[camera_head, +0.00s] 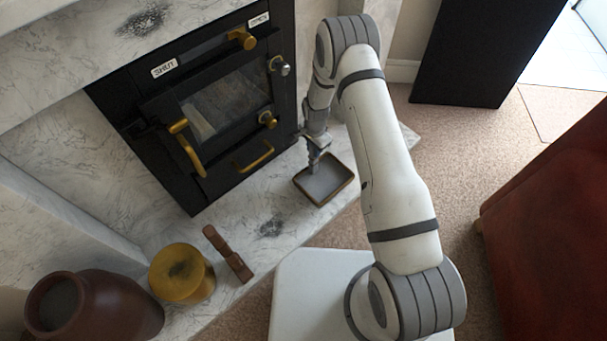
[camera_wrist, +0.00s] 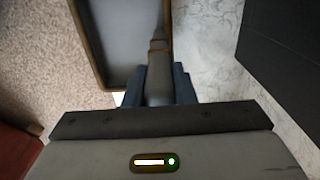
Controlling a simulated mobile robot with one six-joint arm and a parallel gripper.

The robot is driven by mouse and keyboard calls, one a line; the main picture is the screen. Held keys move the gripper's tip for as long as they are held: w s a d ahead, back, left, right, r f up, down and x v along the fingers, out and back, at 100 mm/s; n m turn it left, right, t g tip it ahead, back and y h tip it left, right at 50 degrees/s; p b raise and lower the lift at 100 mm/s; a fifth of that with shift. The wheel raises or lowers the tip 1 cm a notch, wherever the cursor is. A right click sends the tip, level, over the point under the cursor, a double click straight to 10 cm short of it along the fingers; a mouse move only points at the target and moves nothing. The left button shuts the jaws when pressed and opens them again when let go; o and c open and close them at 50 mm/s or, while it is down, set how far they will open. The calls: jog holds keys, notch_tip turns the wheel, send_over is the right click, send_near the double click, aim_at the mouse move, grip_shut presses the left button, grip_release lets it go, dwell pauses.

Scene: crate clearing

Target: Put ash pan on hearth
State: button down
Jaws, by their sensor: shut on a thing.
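The ash pan (camera_head: 325,182) is a shallow grey tray with a brown-gold rim. In the head view it appears over the front edge of the pale marble hearth (camera_head: 290,200), by the stove's right side. My gripper (camera_head: 314,158) is at the pan's back left side, pointing down. In the wrist view my gripper (camera_wrist: 158,92) is shut on the pan's grey handle, and the pan (camera_wrist: 118,45) extends away from it. Carpet shows left of the pan and marble to its right. I cannot tell whether the pan touches the hearth.
The black stove (camera_head: 210,105) with brass handles stands behind the hearth. A brown wooden-handled brush (camera_head: 228,254), a brass pot (camera_head: 181,273) and a dark brown jar (camera_head: 92,308) stand at the lower left. A dark red armchair (camera_head: 555,230) is at right. The marble between brush and pan is clear.

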aim_at(314, 160)
notch_tip(314, 160, down, 7)
jog(key=shift+d+r+b, duration=0.1)
jog(key=shift+b, duration=0.85)
jog(key=shift+f, duration=0.2)
jog(key=c, duration=1.2)
grip_release()
jog(key=shift+r, duration=0.1)
